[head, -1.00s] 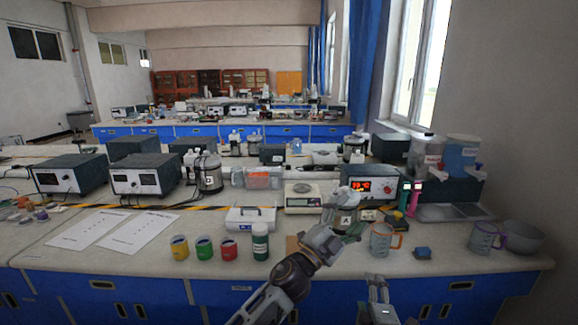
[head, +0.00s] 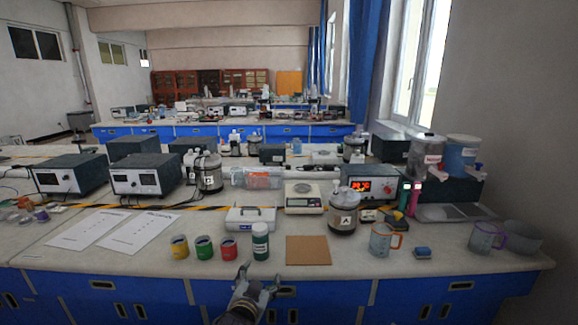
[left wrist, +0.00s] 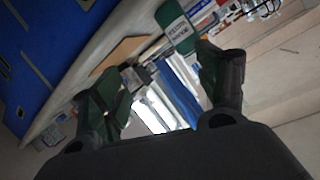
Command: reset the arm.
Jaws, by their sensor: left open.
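My left gripper (head: 256,287) is low at the bottom middle of the head view, in front of the bench's front edge. Its fingers are apart and hold nothing. In the left wrist view its two fingers (left wrist: 160,92) also stand apart, with nothing between them. My right gripper does not show in the head view now. A dark jar with a white label (head: 343,212) stands upright on the bench, right of a brown square board (head: 308,250). The board is bare.
A green bottle (head: 260,241) stands near the front edge, close beyond my left gripper. Yellow, green and red cups (head: 204,247) are left of it. An orange-handled beaker (head: 381,241) and a blue block (head: 423,252) stand at right. A scale (head: 304,197) and a heating device (head: 366,186) are behind.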

